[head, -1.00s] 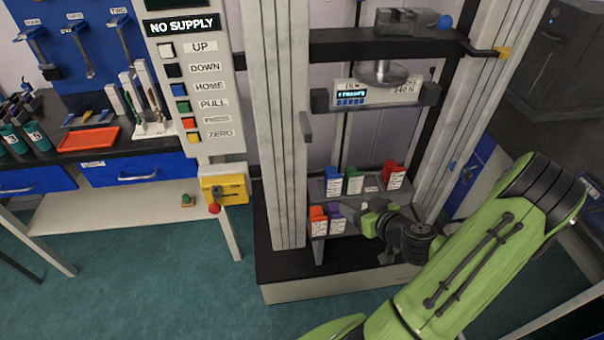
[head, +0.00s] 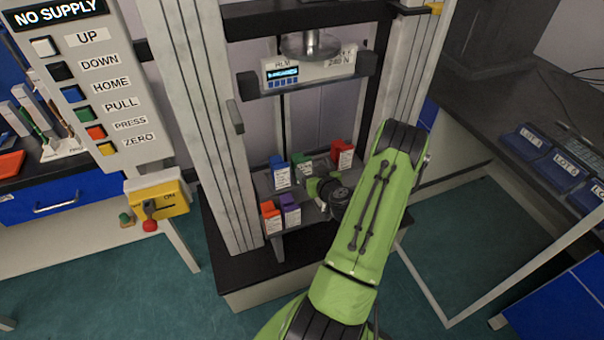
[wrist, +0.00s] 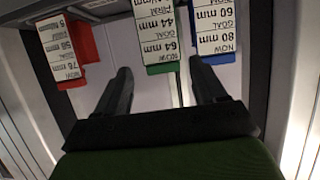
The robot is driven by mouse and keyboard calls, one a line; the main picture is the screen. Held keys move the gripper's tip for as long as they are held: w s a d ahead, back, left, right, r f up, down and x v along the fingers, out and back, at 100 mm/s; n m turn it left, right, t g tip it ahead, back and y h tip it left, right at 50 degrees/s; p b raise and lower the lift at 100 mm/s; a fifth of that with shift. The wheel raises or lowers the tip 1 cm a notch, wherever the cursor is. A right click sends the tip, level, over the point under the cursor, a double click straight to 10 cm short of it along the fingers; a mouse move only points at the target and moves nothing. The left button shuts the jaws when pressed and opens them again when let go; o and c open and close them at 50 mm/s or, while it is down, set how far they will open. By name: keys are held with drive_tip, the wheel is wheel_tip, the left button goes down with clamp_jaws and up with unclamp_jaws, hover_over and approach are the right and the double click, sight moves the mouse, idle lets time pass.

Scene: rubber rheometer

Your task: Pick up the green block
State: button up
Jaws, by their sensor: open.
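The green block (head: 303,166) stands on the upper shelf of the testing frame, between a blue block (head: 279,172) and a red block (head: 342,156). In the wrist view, the green block (wrist: 157,34) carries a white printed label and shows ahead, between the directions of my two fingers. My gripper (head: 313,184) is in front of the green block in the head view, close to it. In the wrist view my gripper (wrist: 160,66) has its fingers apart with nothing between them. I cannot tell the exact gap to the block.
In the wrist view the blue block (wrist: 215,30) is near my right finger and the red block (wrist: 60,46) is further left. An orange block (head: 270,217) and a purple block (head: 290,210) stand on the lower shelf. A frame column (head: 205,120) rises at left.

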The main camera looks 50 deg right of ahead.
sight(305, 164)
drive_tip(key=x, duration=0.5)
drive_tip(key=shift+w, duration=0.1)
drive_tip(key=c, duration=1.2)
